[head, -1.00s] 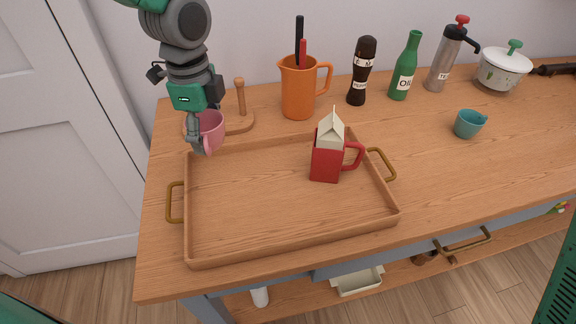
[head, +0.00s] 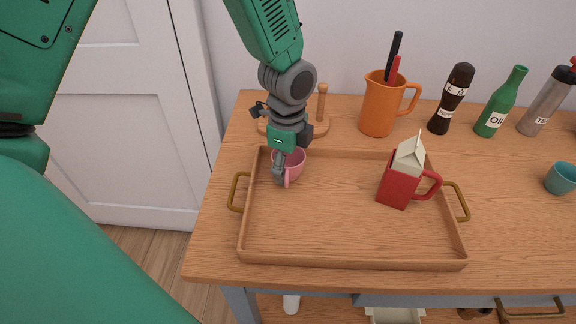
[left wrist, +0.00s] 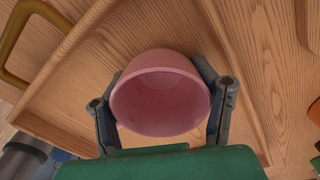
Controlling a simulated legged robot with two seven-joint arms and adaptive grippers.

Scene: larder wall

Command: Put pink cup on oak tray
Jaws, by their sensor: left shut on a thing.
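The pink cup (head: 291,164) is in my left gripper (head: 283,168), over the back left corner of the oak tray (head: 350,264). In the left wrist view the pink cup (left wrist: 160,92) sits between the two fingers of the left gripper (left wrist: 163,105), which are shut on it from both sides. Its open mouth faces the wrist camera. I cannot tell whether its base touches the tray floor. The tray has brass handles at both ends. My right gripper is not in view.
A red mug (head: 398,188) with a cream carton (head: 409,155) stands in the tray's right part. Behind are a wooden peg stand (head: 322,104), an orange jug (head: 379,105), a dark shaker (head: 451,100) and a green bottle (head: 499,105). A teal cup (head: 562,178) is right. The tray's middle is clear.

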